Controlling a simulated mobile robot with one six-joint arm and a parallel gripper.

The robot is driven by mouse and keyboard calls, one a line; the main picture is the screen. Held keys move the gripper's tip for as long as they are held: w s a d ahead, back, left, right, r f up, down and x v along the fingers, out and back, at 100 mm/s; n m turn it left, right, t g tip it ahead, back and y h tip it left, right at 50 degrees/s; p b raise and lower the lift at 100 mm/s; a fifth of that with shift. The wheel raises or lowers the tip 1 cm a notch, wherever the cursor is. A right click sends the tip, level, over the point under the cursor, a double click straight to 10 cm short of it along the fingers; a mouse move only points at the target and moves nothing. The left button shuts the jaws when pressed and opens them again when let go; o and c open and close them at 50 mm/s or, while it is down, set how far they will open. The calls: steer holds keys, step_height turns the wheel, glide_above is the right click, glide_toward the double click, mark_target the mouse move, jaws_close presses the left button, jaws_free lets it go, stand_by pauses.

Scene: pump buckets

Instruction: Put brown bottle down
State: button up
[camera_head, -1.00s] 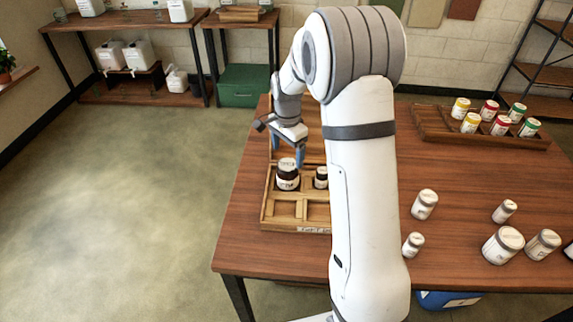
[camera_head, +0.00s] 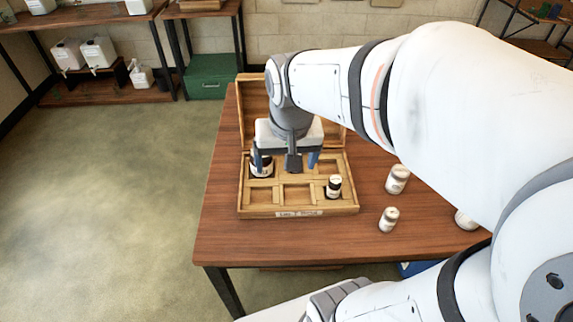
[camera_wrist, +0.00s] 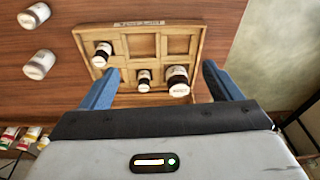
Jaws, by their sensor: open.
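A large dark brown bottle (camera_head: 261,168) with a white cap and label stands upright in the back-left compartment of an open wooden box (camera_head: 298,212). It also shows in the wrist view (camera_wrist: 177,82). My gripper (camera_head: 285,161) is open above the box's back row, holding nothing. In the wrist view, a small dark bottle (camera_wrist: 144,81) stands in the back middle compartment between my spread blue fingers; the gripper hides it in the head view. Another small dark bottle (camera_head: 333,187) stands in the front-right compartment.
White jars (camera_head: 397,179) stand on the table right of the box. The front left and front middle compartments (camera_head: 297,194) are empty. The raised lid (camera_head: 254,105) is behind the gripper. My arm covers the table's right side.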

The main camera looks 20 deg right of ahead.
steer(key=s, duration=0.2)
steer(key=s+n, duration=0.1)
steer(key=s+f+n, duration=0.1)
steer(key=s, duration=0.1)
steer(key=shift+s+a+t, duration=0.1)
steer(key=shift+s+t, duration=0.2)
stand_by(0.7)
